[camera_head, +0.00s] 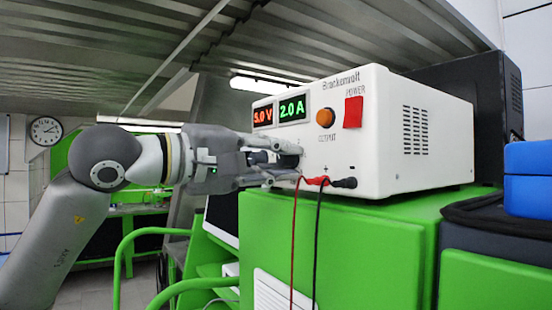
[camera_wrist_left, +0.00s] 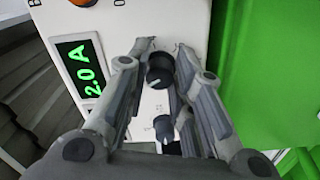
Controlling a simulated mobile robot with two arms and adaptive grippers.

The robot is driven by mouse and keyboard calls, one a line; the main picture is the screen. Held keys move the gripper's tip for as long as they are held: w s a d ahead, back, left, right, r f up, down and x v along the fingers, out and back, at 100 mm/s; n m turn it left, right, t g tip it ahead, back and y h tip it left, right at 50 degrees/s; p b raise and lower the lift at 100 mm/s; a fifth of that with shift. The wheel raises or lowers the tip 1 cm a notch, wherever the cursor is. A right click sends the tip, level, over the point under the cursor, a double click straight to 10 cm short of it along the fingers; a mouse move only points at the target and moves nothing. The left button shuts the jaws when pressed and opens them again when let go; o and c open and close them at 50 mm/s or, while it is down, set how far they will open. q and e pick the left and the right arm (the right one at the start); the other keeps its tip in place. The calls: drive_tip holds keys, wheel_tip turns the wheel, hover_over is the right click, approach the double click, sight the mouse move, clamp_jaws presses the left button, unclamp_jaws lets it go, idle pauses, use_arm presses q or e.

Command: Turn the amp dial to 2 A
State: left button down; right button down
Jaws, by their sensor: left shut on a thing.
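The power supply (camera_head: 425,170) is a white box with a red "5.0 V" display (camera_head: 263,117) and a green "2.0 A" display (camera_head: 292,108). The green display also shows in the left wrist view (camera_wrist_left: 84,74). My left gripper (camera_head: 296,162) reaches the front panel from the left. In the wrist view its fingers (camera_wrist_left: 166,52) are shut around the amp dial (camera_wrist_left: 160,72), a black knob with a light pointer mark. A second, smaller dark knob (camera_wrist_left: 163,128) sits between the fingers, nearer the palm. In the head view the gripper largely hides both knobs. My right gripper is not in view.
An orange output button (camera_head: 326,116) and a red power switch (camera_head: 353,112) sit above the gripper. Red and black leads (camera_head: 318,220) hang from plugs below it. The supply stands on a green cabinet (camera_head: 375,245). A blue box (camera_head: 528,178) is at the right.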

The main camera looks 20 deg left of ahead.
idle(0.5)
use_arm(q)
drive_tip(key=c, duration=1.3)
unclamp_jaws()
drive_tip(key=shift+d, duration=0.1)
drive_tip(key=shift+o, duration=0.2)
drive_tip(key=v, duration=1.2)
drive_tip(key=shift+w, duration=0.1)
